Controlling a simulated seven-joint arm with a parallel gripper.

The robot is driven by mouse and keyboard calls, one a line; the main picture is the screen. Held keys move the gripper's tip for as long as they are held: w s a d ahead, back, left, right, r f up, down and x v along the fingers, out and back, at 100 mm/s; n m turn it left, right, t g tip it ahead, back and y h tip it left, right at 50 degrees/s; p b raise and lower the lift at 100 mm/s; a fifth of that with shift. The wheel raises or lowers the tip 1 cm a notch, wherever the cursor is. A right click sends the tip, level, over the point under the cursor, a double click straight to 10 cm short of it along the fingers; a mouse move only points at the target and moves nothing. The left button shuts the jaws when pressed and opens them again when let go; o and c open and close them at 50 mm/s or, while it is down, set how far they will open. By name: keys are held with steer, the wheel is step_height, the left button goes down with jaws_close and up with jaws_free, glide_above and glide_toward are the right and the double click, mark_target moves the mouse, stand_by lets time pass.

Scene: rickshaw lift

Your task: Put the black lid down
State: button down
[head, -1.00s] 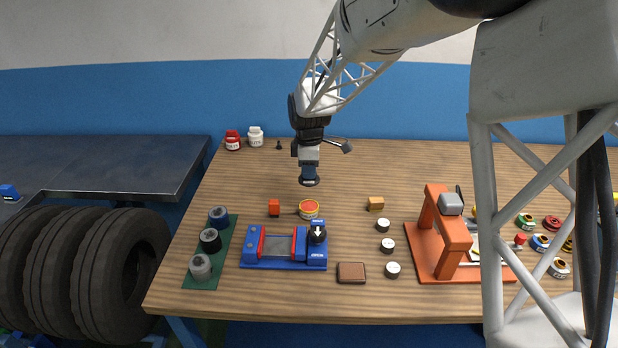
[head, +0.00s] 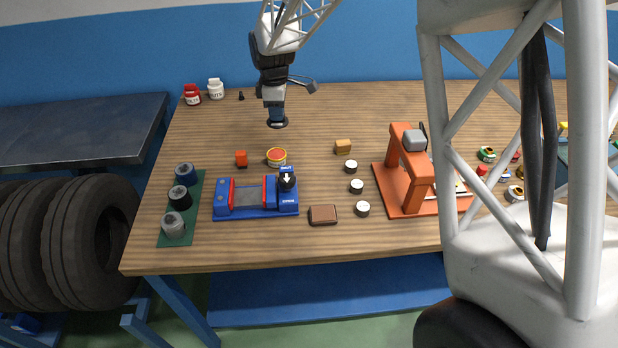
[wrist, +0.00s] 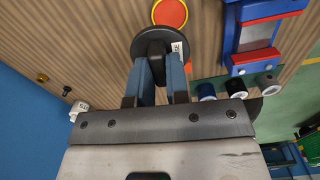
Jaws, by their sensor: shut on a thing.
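My gripper (head: 274,113) points down at the far middle of the wooden table and is shut on the black lid (head: 277,124). In the wrist view the lid (wrist: 151,43) is a dark round disc between the blue fingertips (wrist: 160,78), with a small white label at its edge. It looks held above the table; the exact gap is hard to tell. An open round tin with red contents and a yellow rim (head: 277,157) stands on the table in front of the lid. The tin also shows past the lid in the wrist view (wrist: 170,12).
An orange block (head: 241,159) is left of the tin; a blue vise-like fixture (head: 257,197) is in front. A tan block (head: 342,147), several small white-topped discs (head: 356,186) and an orange press (head: 408,175) are to the right. Bare wood lies around the lid.

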steer(key=w+d+r+m, duration=0.2)
steer(key=w+d+m, duration=0.3)
steer(key=d+m, duration=0.25)
steer(key=w+d+r+m, duration=0.3)
steer(key=w+d+m, duration=0.2)
steer(key=d+m, duration=0.25)
steer(key=s+a+f+n, duration=0.1)
steer(key=s+f, duration=0.3)
steer(key=s, duration=0.9)
steer(key=s+a+f+n, duration=0.1)
steer(key=s+f+n, duration=0.2)
steer(key=s, duration=1.1)
steer(key=s+a+f+n, duration=0.1)
steer(key=s+f+n, duration=0.2)
steer(key=s+f, duration=0.4)
steer(key=shift+s, duration=3.3)
steer(key=shift+w, duration=0.1)
steer(key=w+a, duration=0.1)
steer(key=w, duration=0.4)
steer(key=w+f, duration=0.1)
steer(key=w, duration=0.4)
steer(key=w+a, duration=0.1)
steer(key=w, duration=0.4)
steer(key=shift+w+a+f, duration=0.2)
steer(key=shift+w+a, duration=0.1)
